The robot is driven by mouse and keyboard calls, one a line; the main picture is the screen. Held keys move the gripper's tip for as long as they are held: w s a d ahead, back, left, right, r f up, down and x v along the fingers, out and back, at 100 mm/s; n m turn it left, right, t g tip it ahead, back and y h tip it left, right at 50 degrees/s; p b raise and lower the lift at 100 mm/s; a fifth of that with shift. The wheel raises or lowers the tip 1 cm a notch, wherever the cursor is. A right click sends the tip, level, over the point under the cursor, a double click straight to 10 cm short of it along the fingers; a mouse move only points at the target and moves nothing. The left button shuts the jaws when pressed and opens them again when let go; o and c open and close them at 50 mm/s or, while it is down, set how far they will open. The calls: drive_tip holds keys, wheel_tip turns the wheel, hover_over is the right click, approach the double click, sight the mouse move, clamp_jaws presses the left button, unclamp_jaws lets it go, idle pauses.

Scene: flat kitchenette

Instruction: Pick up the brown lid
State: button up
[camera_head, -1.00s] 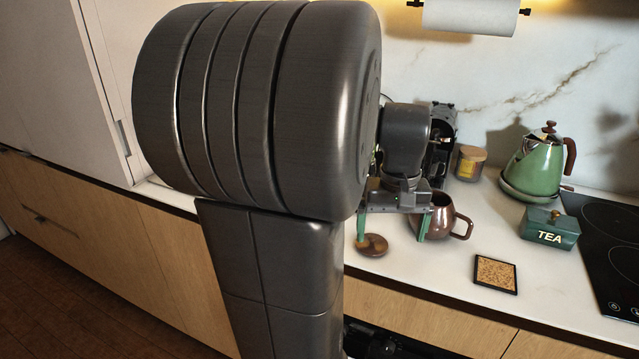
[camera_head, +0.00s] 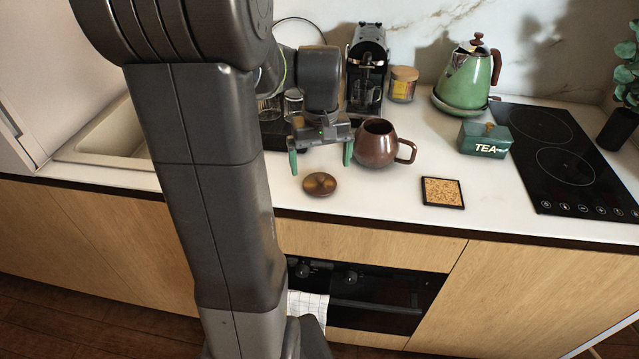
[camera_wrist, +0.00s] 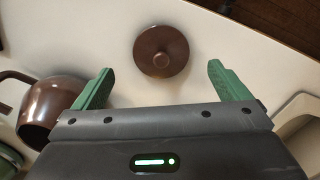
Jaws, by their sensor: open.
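The round brown lid (camera_head: 320,184) lies flat on the white counter near its front edge. It also shows in the wrist view (camera_wrist: 161,51), with a small knob at its middle. My gripper (camera_head: 320,162) is open and empty, with its green fingers spread wide. It is above and a little behind the lid in the head view. In the wrist view my gripper (camera_wrist: 158,82) has the lid ahead of the gap between its fingertips, apart from both. The brown mug (camera_head: 376,145) stands just right of my gripper, close to one finger.
A cork coaster (camera_head: 442,192) lies to the right, with a green tea box (camera_head: 484,139) and green kettle (camera_head: 465,76) behind it. A black cooktop (camera_head: 560,150) is at the far right, a sink (camera_head: 100,150) at the left.

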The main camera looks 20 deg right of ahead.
sight(320, 176)
wheel_tip(320, 176, down, 5)
drive_tip(key=shift+w+r, duration=0.1)
drive_tip(key=c, duration=1.1)
drive_tip(key=shift+o, duration=0.2)
drive_tip(key=shift+r, duration=0.1)
